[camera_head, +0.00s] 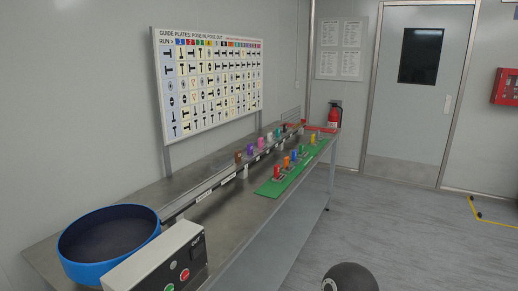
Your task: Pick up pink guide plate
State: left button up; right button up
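The pink guide plate (261,143) is a small upright pink piece in the row along the rail on the steel bench. It stands between a purple piece (250,149) and a teal piece (269,137). It is small in the picture, so its fine shape is not clear. Neither of my grippers shows in the head view, and nothing is touching the pink piece. A dark rounded part at the bottom edge looks like part of my own body.
A green board (262,190) with several coloured pieces lies along the bench's front edge. A blue bowl (75,265) and a control box (150,262) are at the near left. A chart board (170,90) stands behind. The floor (400,220) to the right is mostly clear.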

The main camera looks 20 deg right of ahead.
aim_at(261, 147)
jog(key=u, duration=0.7)
jog(key=i, duration=0.15)
jog(key=z, duration=2.8)
jog(key=i, duration=5.15)
